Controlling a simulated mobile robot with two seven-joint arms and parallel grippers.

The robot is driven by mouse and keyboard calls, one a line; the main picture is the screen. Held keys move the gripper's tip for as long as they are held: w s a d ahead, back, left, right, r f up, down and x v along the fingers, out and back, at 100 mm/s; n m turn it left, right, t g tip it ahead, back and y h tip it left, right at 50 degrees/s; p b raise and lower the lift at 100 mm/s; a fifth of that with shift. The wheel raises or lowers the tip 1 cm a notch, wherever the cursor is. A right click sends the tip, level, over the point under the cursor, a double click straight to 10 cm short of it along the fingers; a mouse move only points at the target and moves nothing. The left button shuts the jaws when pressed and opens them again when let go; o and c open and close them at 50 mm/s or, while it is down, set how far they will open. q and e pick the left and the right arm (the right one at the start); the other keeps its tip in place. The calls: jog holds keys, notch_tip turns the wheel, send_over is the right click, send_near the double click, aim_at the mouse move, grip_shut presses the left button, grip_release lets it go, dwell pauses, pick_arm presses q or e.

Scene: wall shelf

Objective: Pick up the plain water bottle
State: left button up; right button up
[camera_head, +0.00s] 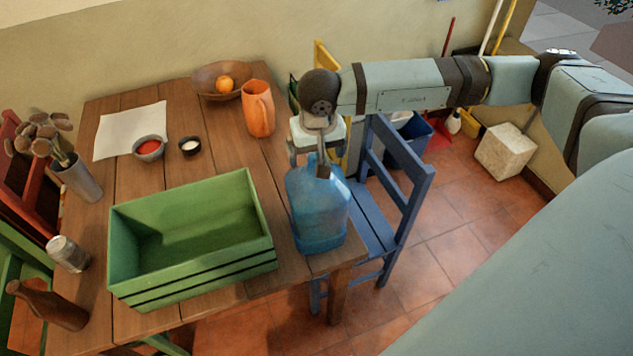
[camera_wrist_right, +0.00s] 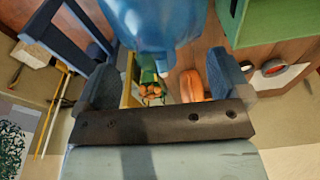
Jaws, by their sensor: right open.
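The plain water bottle is a large translucent blue jug (camera_head: 318,215) standing upright at the right front corner of the wooden table. My right gripper (camera_head: 309,164) points down at the jug's top, and part of the neck is hidden behind it. In the right wrist view, the two dark fingers of my right gripper (camera_wrist_right: 160,66) are spread apart, with the blue jug (camera_wrist_right: 165,22) beyond and between their tips. I cannot tell whether a finger touches the jug. My left gripper is not in view.
A green crate (camera_head: 190,286) stands just left of the jug. An orange pitcher (camera_head: 258,110), a wooden bowl (camera_head: 208,88) and small bowls are farther back on the table (camera_head: 205,145). A blue chair (camera_head: 403,160) stands close on the right.

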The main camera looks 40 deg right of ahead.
aim_at(317, 200)
jog(key=shift+w+d+f+p, duration=0.1)
jog(key=shift+f+p, duration=0.15)
jog(key=shift+f, duration=0.7)
jog(key=shift+w+d+f+p, duration=0.15)
jog(key=shift+f+p, duration=0.15)
jog(key=shift+f, duration=0.7)
jog(key=shift+w+d+f+p, duration=0.1)
jog(key=shift+f+p, duration=0.15)
jog(key=shift+f, duration=0.7)
jog(key=c, duration=1.3)
